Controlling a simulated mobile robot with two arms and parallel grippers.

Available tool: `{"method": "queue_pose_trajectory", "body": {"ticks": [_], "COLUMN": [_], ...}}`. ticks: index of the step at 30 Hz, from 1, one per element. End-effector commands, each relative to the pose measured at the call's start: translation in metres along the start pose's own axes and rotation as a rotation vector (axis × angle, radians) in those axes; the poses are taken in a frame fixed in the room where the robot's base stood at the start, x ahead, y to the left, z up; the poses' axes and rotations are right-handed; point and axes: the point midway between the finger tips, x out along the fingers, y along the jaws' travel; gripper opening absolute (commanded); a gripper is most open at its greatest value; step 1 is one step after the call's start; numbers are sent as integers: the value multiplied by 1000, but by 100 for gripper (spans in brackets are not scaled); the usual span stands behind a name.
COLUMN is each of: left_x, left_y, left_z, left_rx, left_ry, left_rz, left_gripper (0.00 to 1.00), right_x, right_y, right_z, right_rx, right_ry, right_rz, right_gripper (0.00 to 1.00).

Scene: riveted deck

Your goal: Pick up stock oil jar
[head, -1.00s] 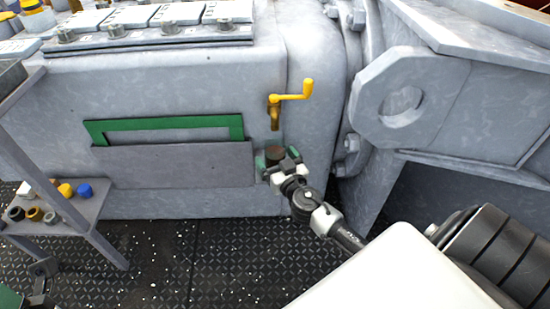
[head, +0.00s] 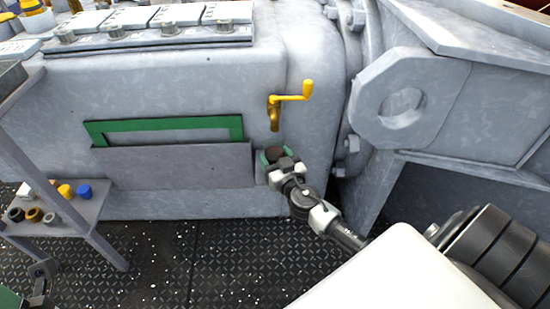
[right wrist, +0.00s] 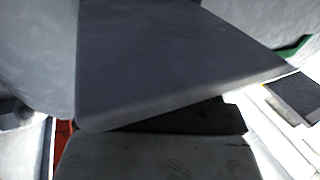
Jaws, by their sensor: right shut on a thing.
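The jar (head: 275,151) shows in the head view as a small dark brown, round-topped thing close to the grey machine wall, below a yellow tap. The right wrist view shows mostly blurred grey surfaces, and the jar cannot be made out there.
The yellow tap (head: 274,118) with its crank handle sticks out just above the jar. A grey pocket with a green-framed panel (head: 165,122) is left of it. A shelf stand (head: 84,208) with several small caps is at the left. The dark tread-plate floor (head: 220,255) is open below.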

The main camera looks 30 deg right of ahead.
Motion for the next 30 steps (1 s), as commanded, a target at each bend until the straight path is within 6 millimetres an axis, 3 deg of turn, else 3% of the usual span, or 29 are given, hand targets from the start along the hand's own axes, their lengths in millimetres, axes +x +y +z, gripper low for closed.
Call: {"method": "queue_pose_trajectory", "body": {"ticks": [8,21,30], "left_x": [4,-2,-9], "left_y": [0,1,2], "left_z": [-2,-8,-8], "left_rx": [0,-8,-9], "left_ry": [1,-59,-75], "left_rz": [-3,-22,-25], "left_gripper": [43,43,43], "right_x": [0,0,-31], "right_y": [0,0,0], "right_z": [-9,-40,-35], "right_rx": [1,1,1], "right_ry": [2,2,0], "right_rz": [0,1,0], "right_gripper": [30,30,30]}}
